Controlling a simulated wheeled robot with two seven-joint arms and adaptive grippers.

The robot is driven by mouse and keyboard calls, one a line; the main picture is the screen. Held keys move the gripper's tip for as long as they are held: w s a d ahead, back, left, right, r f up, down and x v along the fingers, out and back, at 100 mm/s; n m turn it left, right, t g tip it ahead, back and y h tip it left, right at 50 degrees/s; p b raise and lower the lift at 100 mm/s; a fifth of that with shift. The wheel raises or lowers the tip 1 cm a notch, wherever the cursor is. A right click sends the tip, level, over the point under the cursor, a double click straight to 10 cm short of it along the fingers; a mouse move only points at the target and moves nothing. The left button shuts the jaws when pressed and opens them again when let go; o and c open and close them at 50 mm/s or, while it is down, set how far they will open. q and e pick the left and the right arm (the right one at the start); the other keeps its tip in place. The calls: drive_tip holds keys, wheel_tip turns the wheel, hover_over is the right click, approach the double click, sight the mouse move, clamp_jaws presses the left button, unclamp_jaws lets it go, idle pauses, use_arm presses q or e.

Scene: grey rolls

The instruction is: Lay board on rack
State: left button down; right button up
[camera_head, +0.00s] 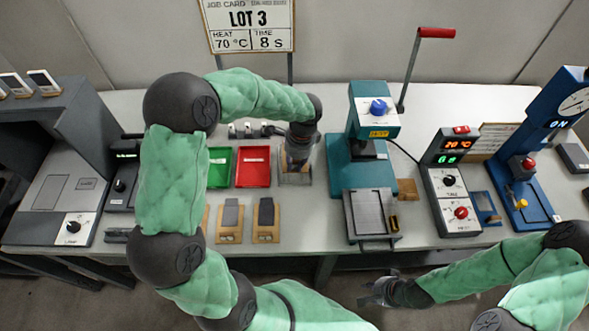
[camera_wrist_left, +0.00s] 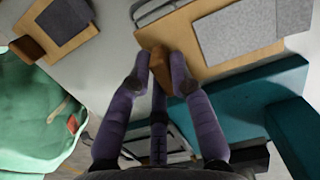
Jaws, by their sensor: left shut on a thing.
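My left gripper (camera_head: 297,158) is over the bench, right of the red tray. In the left wrist view its fingers (camera_wrist_left: 160,72) are shut on the brown tab of a tan board (camera_wrist_left: 190,57). This board carries a light grey pad (camera_wrist_left: 240,35). In the head view the board (camera_head: 296,178) shows only partly below the gripper. Metal bars show beside the board in the wrist view; I cannot tell whether they are the rack or whether the board touches them. My right gripper (camera_head: 380,290) is open and empty in front of the bench.
Two more boards with dark grey pads (camera_head: 230,215) (camera_head: 266,213) lie at the front edge. A green tray (camera_head: 219,168) and red tray (camera_head: 253,168) stand left of the gripper. A teal press (camera_head: 360,175) stands close on the right, with a control box (camera_head: 452,200) beyond it.

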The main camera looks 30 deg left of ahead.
sight(295, 168)
use_arm(q)
drive_tip(key=shift+w+a+f+b, duration=0.15)
drive_tip(key=shift+f+b, duration=0.15)
drive_tip(key=shift+f, duration=0.65)
drive_tip(key=shift+w+a+f+b, duration=0.1)
drive_tip(key=shift+f+b, duration=0.15)
drive_tip(key=shift+f, duration=0.7)
drive_tip(key=shift+f, duration=0.15)
drive_tip(key=c, duration=1.1)
unclamp_jaws()
drive_tip(key=r+p, duration=0.1)
drive_tip(key=r, duration=0.3)
drive_tip(key=d+r+p, duration=0.1)
drive_tip(key=r, duration=0.3)
drive_tip(key=r+p, duration=0.1)
drive_tip(key=r, duration=0.3)
drive_tip(key=shift+w+d+r, duration=0.1)
drive_tip(key=shift+w+d, duration=0.05)
drive_tip(key=shift+w, duration=0.15)
